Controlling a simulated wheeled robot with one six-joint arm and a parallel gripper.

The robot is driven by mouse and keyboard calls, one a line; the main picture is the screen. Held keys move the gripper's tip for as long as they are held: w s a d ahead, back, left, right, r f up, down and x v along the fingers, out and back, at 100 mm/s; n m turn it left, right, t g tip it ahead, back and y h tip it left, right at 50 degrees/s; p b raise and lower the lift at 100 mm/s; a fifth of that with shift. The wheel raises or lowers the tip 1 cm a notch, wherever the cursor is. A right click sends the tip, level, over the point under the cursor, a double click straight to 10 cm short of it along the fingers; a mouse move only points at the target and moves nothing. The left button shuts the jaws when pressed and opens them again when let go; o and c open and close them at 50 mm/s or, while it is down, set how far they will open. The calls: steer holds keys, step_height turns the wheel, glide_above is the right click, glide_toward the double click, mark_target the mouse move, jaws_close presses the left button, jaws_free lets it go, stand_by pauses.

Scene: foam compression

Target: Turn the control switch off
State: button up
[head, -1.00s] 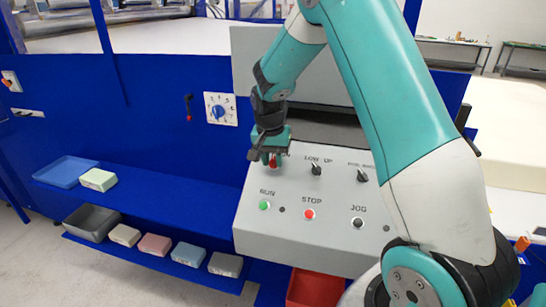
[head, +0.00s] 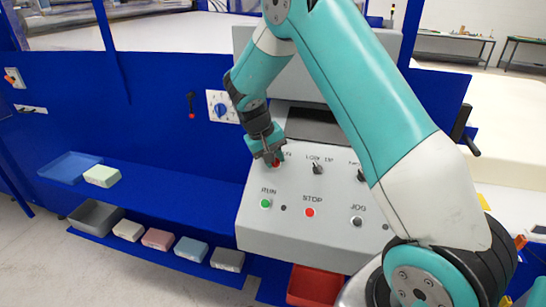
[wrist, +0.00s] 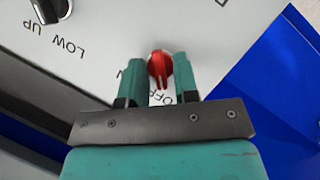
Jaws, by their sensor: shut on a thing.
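The control switch is a red knob (wrist: 160,68) on the sloped grey panel (head: 262,228). In the wrist view it sits between the two teal fingers of my gripper (wrist: 161,76), which is shut on it. Its raised ridge runs up and down in that view, and its lower end lies by the partly hidden OFF lettering. In the head view, my gripper (head: 270,158) reaches down to the panel's upper left and covers most of the knob. Only a bit of red shows below the fingers.
Right of the switch are the black LOW UP knob (head: 318,168) and another black knob (head: 361,176). Below are the green RUN (head: 265,203), red STOP (head: 310,212) and black JOG (head: 357,222) buttons. A blue dial (head: 221,109) is on the wall to the left.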

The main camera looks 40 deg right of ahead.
stand_by(0.4)
steer(key=o, duration=0.6)
steer(key=b+v, duration=0.1)
steer(key=v, duration=1.6)
steer(key=shift+a+r+b, duration=0.1)
steer(key=shift+r+b, duration=0.05)
steer(key=shift+b, duration=0.2)
steer(key=shift+s, duration=0.1)
